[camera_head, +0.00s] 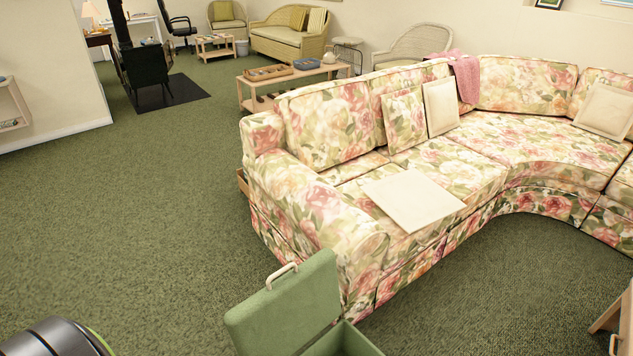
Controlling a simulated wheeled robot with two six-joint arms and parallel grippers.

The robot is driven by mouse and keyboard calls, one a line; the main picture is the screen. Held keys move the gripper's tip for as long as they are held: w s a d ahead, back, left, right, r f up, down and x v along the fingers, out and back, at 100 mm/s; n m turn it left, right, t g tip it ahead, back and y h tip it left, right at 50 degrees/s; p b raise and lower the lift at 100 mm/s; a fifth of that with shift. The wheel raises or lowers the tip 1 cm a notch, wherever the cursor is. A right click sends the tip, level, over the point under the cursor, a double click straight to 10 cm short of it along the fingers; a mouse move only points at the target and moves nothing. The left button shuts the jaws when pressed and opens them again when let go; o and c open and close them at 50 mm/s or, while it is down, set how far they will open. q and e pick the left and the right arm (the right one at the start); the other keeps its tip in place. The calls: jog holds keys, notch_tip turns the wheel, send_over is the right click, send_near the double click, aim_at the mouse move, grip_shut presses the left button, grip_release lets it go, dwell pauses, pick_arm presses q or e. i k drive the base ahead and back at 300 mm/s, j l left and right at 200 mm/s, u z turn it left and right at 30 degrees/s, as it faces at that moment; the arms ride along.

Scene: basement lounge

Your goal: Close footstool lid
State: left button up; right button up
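The green footstool's lid (287,308) stands raised at the bottom middle of the head view, tilted up and open. A pale handle (283,275) sits on the lid's upper edge. Below and right of it shows part of the footstool's open box (345,340), cut off by the bottom of the picture. The footstool is close to the near end of the floral sofa. Neither of my grippers shows in the view.
The floral sectional sofa (440,160) fills the right side, with a cream cushion (413,198) lying on its seat. A wooden table edge (612,318) shows at the lower right. Green carpet (130,215) on the left is clear.

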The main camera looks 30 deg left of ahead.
aim_at(279, 319)
jog(key=u, duration=1.2)
jog(key=j, duration=0.1)
jog(key=z, duration=0.05)
